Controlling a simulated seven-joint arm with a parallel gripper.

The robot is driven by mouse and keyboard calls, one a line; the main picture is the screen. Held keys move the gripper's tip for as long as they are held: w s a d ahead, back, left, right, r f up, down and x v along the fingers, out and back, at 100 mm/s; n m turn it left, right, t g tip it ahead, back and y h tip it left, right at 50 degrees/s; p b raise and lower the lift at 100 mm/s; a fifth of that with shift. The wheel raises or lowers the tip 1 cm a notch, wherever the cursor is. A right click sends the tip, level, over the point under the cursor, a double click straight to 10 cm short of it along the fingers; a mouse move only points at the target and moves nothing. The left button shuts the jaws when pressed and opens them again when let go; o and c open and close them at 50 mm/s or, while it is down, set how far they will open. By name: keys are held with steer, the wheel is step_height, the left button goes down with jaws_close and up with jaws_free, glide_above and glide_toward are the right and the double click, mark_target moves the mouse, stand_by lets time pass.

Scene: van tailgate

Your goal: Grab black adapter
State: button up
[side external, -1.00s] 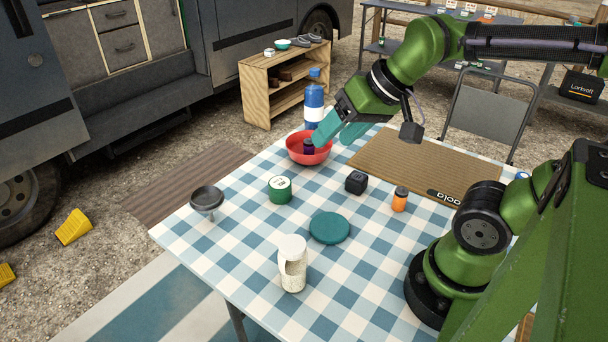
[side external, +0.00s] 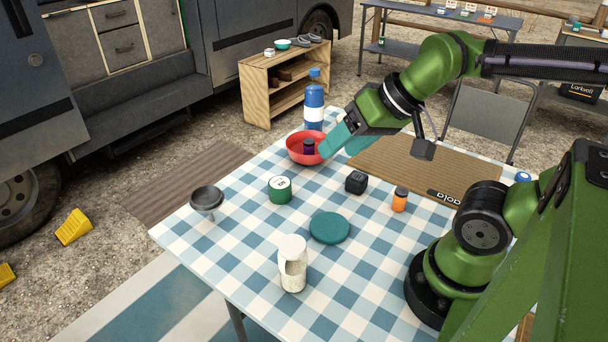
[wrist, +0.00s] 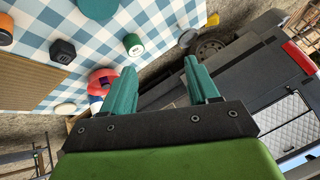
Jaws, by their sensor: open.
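The black adapter (side external: 356,182) is a small dark block on the blue-and-white checked tablecloth, between the green tin and the orange bottle. It also shows at the upper left in the wrist view (wrist: 62,50). My gripper (side external: 346,142), with teal fingers, is open above the table near the red bowl, behind the adapter and apart from it. In the wrist view my gripper (wrist: 160,80) has empty space between its fingers, and the adapter lies well to the left of them.
A red bowl (side external: 293,151) with a dark purple item stands below the fingers, with a blue bottle (side external: 314,103) behind it. A green tin (side external: 280,189), an orange bottle (side external: 400,199), a teal disc (side external: 330,228), a white container (side external: 292,266) and a brown mat (side external: 440,172) surround the adapter.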

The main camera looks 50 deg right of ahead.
steer(key=o, duration=0.4)
steer(key=n+g+h, duration=0.2)
steer(key=n+g, duration=0.2)
steer(key=g, duration=0.3)
glide_above(357, 176)
step_height(357, 176, down, 8)
step_height(357, 176, down, 16)
steer(key=shift+s+f, duration=0.1)
